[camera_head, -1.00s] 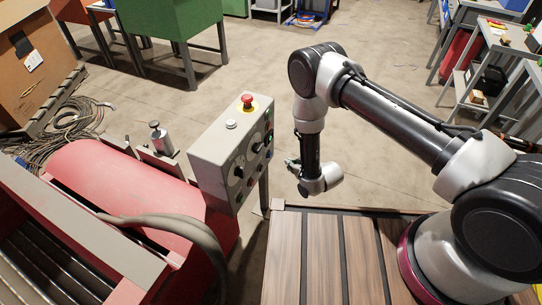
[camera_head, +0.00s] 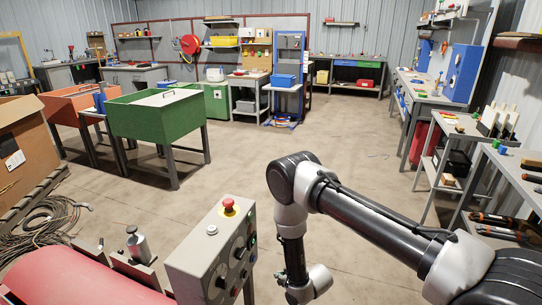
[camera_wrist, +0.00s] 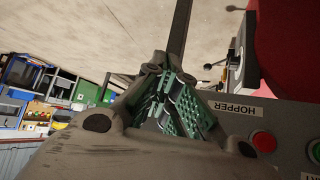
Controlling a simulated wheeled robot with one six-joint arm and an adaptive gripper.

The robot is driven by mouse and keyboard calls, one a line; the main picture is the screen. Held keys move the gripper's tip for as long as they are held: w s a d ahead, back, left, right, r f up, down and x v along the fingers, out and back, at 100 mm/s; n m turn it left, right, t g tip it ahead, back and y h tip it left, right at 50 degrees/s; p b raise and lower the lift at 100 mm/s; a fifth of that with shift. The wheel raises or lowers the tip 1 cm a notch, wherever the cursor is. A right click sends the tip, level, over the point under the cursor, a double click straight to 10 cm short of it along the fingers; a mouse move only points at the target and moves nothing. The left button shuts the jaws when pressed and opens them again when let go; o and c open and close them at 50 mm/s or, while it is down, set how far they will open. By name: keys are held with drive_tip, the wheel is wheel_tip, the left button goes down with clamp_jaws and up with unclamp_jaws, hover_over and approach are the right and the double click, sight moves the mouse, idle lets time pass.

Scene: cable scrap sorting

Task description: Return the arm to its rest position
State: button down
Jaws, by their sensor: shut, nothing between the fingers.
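My arm is bent in front of me, with its forearm hanging down. In the head view my gripper (camera_head: 280,276) shows only as a small greenish tip beside the wrist, to the right of the grey control panel (camera_head: 213,252). In the wrist view its green ridged fingers (camera_wrist: 178,106) are shut with nothing held. The control panel (camera_wrist: 285,135) also shows there, at the right, with a HOPPER label, a red button and a green button. My gripper appears apart from the panel.
A red machine (camera_head: 80,280) stands at the lower left, with a coil of cable (camera_head: 40,232) beyond it. A green bin on legs (camera_head: 160,120) is at the upper left. Shelves and benches (camera_head: 455,130) line the right. The floor (camera_head: 235,165) in the middle is clear.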

drive_tip(key=s+d+f+g+h, duration=0.2)
drive_tip(key=s+d+g+h, duration=0.25)
drive_tip(key=s+d, duration=0.45)
drive_tip(key=s+d+r+m+g+h, duration=0.15)
drive_tip(key=d+r, duration=0.25)
drive_tip(key=r, duration=0.9)
drive_tip(key=s+d+r+m+g, duration=0.15)
drive_tip(key=d+r, duration=0.25)
drive_tip(key=r, duration=0.8)
drive_tip(key=s+d+r+g+h, duration=0.1)
drive_tip(key=s+d+r+g, duration=0.15)
drive_tip(key=r, duration=1.05)
drive_tip(key=s+d+r+m+t, duration=0.1)
drive_tip(key=s+d+r, duration=0.3)
drive_tip(key=r, duration=0.5)
drive_tip(key=s+d+r+m+t+y, duration=0.1)
drive_tip(key=s+d+r+t, duration=0.3)
drive_tip(key=r, duration=0.5)
drive_tip(key=s+d+r+m+t, duration=0.2)
drive_tip(key=d+r, duration=0.4)
drive_tip(key=r, duration=0.3)
drive_tip(key=s+m, duration=0.1)
drive_tip(key=s, duration=0.1)
drive_tip(key=shift+s, duration=0.4)
drive_tip(key=c, duration=2.2)
unclamp_jaws()
drive_tip(key=shift+r, duration=0.1)
